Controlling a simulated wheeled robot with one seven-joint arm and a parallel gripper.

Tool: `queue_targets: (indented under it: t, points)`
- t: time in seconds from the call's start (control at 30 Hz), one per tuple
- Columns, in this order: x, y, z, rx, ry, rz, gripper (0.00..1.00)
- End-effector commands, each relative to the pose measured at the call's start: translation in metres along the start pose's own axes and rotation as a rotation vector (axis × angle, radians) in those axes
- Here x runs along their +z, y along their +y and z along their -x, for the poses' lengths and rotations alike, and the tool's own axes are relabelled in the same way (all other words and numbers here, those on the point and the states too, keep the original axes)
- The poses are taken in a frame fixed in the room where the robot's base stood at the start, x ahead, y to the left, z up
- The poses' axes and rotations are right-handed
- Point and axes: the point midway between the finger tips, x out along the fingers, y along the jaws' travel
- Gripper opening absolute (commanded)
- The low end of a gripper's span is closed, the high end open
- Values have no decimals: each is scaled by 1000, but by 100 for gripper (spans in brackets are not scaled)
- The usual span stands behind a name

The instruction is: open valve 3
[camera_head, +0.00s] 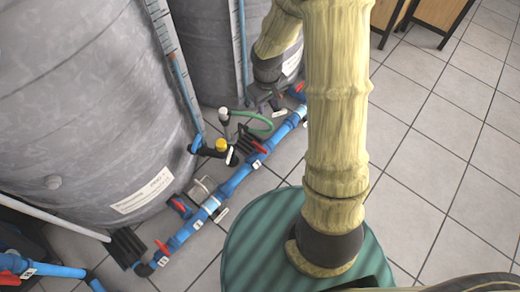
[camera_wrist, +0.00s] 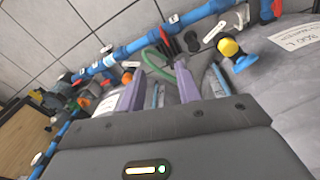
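A blue pipe (camera_head: 236,180) runs along the floor beside the grey tanks, with several red-handled valves and small white tags. The red handles include a near one (camera_head: 162,247), a middle one (camera_head: 260,148) and a far one (camera_head: 298,90). The tag numbers are too small to read surely, so I cannot tell which is valve 3. My gripper (camera_wrist: 160,82) is open, its two purple fingers apart with nothing clearly held between them. My arm partly hides the far pipe end.
Two grey tanks (camera_head: 80,90) stand close behind the pipe. A green hose (camera_head: 258,124) and a yellow-capped fitting (camera_head: 221,146) rise between tanks and pipe. The tiled floor (camera_head: 440,150) at right is clear, with wooden furniture (camera_head: 436,14) at the back.

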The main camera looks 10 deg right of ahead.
Motion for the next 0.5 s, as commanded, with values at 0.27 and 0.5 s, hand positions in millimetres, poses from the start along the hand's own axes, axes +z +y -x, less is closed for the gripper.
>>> queue_targets:
  t: [0.27, 0.5]
  points:
    - [-43, 8, -135, -48, -43, 162, 34]
    - [-62, 9, -212, -79, -47, 242, 34]
